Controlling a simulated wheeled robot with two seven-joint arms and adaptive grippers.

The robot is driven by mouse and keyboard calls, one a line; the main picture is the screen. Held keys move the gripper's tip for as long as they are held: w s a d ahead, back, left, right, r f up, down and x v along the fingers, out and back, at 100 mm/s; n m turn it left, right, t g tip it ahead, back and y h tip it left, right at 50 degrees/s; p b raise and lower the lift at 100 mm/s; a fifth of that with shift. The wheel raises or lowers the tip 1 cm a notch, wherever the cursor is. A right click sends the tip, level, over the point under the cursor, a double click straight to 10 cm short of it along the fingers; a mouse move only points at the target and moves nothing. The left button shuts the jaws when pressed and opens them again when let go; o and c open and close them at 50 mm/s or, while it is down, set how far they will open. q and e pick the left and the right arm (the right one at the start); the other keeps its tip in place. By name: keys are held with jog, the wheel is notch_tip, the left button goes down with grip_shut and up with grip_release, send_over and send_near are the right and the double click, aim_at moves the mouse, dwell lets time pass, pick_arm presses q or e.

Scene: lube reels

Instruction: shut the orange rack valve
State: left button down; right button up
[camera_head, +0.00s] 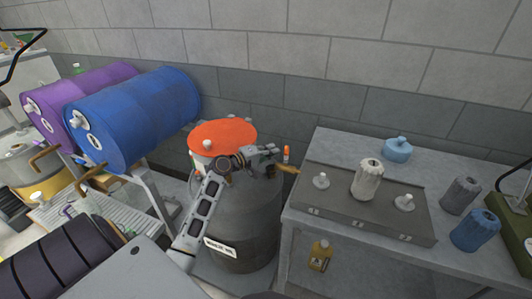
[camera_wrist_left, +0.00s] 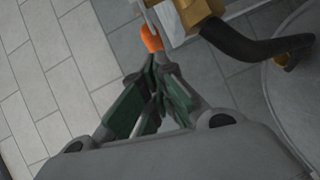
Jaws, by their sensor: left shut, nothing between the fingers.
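A valve has a brass body (camera_wrist_left: 195,12) and a thin lever with an orange grip (camera_wrist_left: 151,38), at the top of the left wrist view. In the head view, the orange grip (camera_head: 286,153) stands upright just past my gripper, with a brass part (camera_head: 289,168) below it. My left gripper (camera_head: 273,160) is shut and empty, above the right side of the dark drum. In the wrist view, its green-padded fingers (camera_wrist_left: 157,72) meet close to the orange grip; I cannot tell whether they touch it. My right gripper is out of view.
Blue (camera_head: 140,108) and purple (camera_head: 98,82) drums lie at left. A grey bench (camera_head: 345,143) with filters stands at right. A black hose (camera_wrist_left: 250,47) leaves the valve.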

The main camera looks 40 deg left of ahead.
pick_arm(q)
jog(key=shift+x, duration=0.8)
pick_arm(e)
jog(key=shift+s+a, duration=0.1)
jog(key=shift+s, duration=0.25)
pick_arm(q)
jog(key=shift+w+d, duration=0.1)
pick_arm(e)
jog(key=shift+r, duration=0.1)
pick_arm(q)
jog(key=shift+p+x, duration=0.35)
jog(key=shift+x, duration=0.5)
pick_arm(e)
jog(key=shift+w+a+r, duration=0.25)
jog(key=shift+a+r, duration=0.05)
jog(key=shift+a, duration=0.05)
pick_arm(q)
jog(key=shift+d+r, duration=0.1)
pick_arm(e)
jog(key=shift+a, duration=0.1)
pick_arm(q)
jog(key=v, duration=1.2)
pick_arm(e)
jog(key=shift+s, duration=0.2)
